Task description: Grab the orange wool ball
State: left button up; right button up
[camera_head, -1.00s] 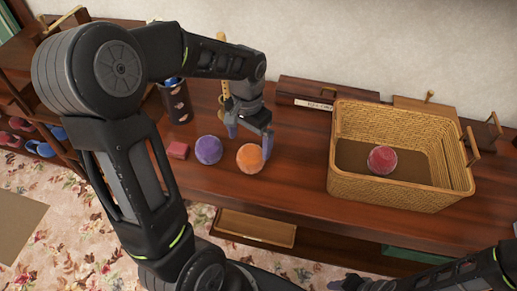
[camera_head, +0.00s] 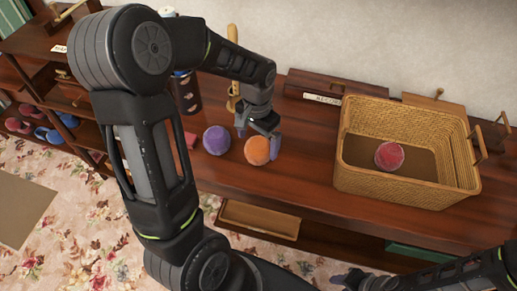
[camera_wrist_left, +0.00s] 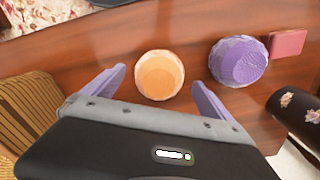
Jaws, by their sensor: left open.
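The orange wool ball (camera_head: 257,150) sits on the wooden table (camera_head: 310,190), just right of the purple ball (camera_head: 216,140). My left gripper (camera_head: 258,135) is open, with its fingers pointing down at the orange ball. In the left wrist view the orange ball (camera_wrist_left: 160,75) lies between and slightly beyond the two purple fingertips (camera_wrist_left: 158,78), and the jaws are not closed on it. The purple ball (camera_wrist_left: 238,61) is outside the right-hand finger there. My right gripper (camera_head: 352,281) shows only partly at the bottom edge of the head view.
A wicker basket (camera_head: 405,185) holding a red ball (camera_head: 389,156) stands on the right of the table. A red block (camera_head: 190,140) and a dark patterned cup (camera_head: 187,95) are left of the purple ball. A shelf with slippers (camera_head: 50,134) is at far left.

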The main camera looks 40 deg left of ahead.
aim_at(258, 143)
pick_arm(q)
notch_tip(258, 143, down, 4)
jog(key=shift+w+f+p, duration=0.1)
jog(key=shift+p, duration=0.2)
dwell(0.4)
jog(key=c, duration=1.5)
jog(key=shift+o, duration=0.2)
notch_tip(258, 143, up, 10)
jog(key=shift+r+b, duration=0.1)
jog(key=shift+b, duration=0.35)
